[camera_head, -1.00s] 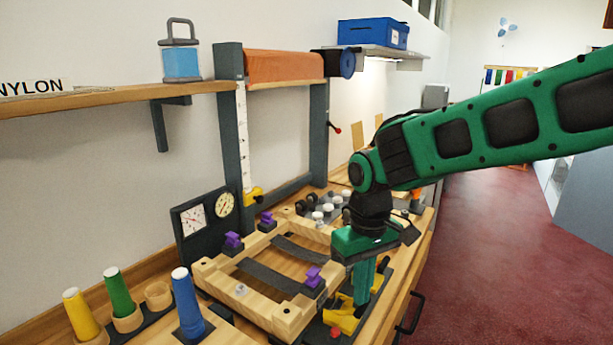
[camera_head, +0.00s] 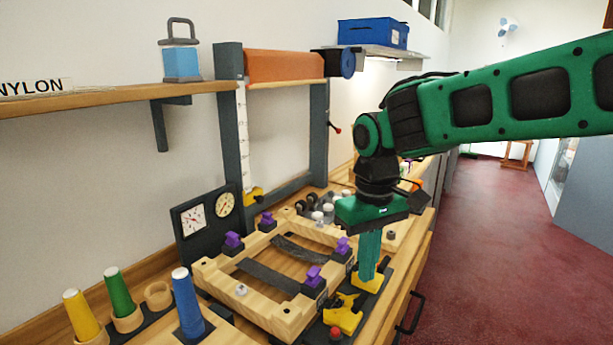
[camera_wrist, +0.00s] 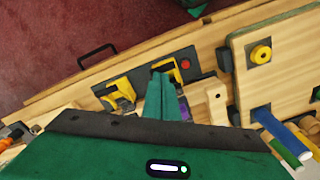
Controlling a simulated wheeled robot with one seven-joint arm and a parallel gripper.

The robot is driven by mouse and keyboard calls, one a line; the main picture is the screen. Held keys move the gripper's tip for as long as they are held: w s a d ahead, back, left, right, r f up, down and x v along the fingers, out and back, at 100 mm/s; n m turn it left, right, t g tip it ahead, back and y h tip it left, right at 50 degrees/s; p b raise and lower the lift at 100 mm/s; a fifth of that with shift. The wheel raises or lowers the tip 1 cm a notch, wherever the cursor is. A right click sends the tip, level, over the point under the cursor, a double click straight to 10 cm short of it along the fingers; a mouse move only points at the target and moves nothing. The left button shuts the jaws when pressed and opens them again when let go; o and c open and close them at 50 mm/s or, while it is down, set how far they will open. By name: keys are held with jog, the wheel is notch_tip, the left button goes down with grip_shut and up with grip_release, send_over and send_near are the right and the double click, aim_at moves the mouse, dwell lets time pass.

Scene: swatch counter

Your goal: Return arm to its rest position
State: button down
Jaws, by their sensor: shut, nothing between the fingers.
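My arm is green and black and reaches in from the right in the head view. My gripper (camera_head: 369,277) points down over the right side of the counter, its green fingers together with nothing between them. It also shows in the wrist view (camera_wrist: 160,85), shut. In the head view its tips overlap a yellow clamp (camera_head: 366,284) on a dark plate; I cannot tell whether they touch it. A second yellow clamp (camera_head: 343,315) sits nearer, beside a red knob (camera_head: 335,333).
A wooden frame (camera_head: 215,280) with purple clips lies left of my gripper. Blue (camera_head: 186,300), green (camera_head: 118,290) and yellow (camera_head: 80,313) cones stand at front left. A dark upright post (camera_head: 229,130) and a shelf (camera_head: 100,97) are behind. The red floor (camera_head: 480,260) at right is open.

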jog(key=s+d+f+m, duration=0.1)
jog(key=s+d+m, duration=0.25)
jog(key=d, duration=0.65)
jog(key=s+d+f+m, duration=0.1)
jog(key=s+d+m, duration=0.25)
jog(key=d, duration=0.75)
jog(key=s+d+f+m, duration=0.2)
jog(key=s+d, duration=0.2)
jog(key=s, duration=0.3)
jog(key=s+d+f+m, duration=0.2)
jog(key=s+d, duration=0.2)
jog(key=s, duration=0.3)
jog(key=shift+d+f+m, duration=0.15)
jog(key=shift+f+m, duration=0.15)
jog(key=shift+w+f, duration=0.25)
jog(key=shift+w, duration=0.35)
